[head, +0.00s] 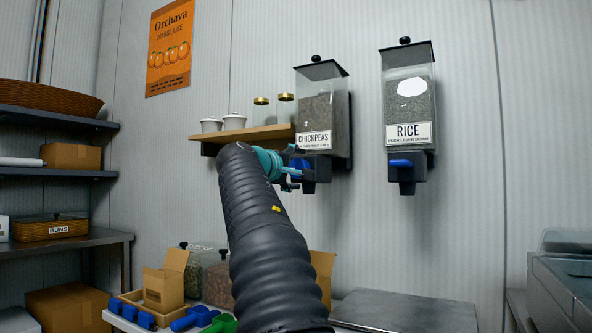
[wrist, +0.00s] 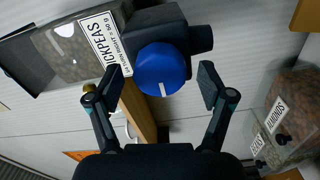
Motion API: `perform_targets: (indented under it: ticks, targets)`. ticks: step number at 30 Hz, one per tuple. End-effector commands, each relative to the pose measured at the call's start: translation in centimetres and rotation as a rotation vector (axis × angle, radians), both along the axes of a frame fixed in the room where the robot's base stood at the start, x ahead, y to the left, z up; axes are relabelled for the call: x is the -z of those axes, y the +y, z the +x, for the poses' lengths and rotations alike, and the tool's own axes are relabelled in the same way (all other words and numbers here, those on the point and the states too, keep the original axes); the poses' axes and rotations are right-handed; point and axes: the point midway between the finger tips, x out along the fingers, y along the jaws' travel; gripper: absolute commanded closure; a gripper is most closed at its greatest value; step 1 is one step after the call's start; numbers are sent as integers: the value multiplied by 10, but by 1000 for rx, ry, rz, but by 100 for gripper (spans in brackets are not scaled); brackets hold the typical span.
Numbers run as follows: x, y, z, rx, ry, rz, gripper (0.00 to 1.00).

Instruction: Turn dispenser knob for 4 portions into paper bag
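The chickpeas dispenser (head: 324,110) hangs on the back wall, with a black outlet block below its hopper. Its round blue knob (wrist: 160,70) has a white mark and faces the wrist camera. My gripper (wrist: 159,86) is open, with one finger on each side of the knob and a gap showing on both sides. In the head view my gripper (head: 288,168) is at the front of this dispenser and partly covers the knob. A brown paper or card container (head: 322,268) stands below, mostly hidden behind my arm; I cannot tell if it is the paper bag.
A wooden shelf (head: 245,136) with jars is left of the chickpeas. An open brown box (head: 165,287), blue pieces and bins stand on the counter below. A metal plate (head: 405,312) lies clear at lower right.

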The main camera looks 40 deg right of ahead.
Motion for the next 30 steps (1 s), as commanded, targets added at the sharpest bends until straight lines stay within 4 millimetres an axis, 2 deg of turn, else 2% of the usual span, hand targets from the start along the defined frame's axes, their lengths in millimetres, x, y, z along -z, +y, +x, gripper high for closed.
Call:
perform_targets:
  ticks: [7,11,24,30]
  targets:
    - [0,1,-1,1,0,0,20]
    - [-1,11,-5,-1,0,0,20]
    - [0,85,-35,-3,0,0,20]
    - [0,106,-43,-1,0,1,20]
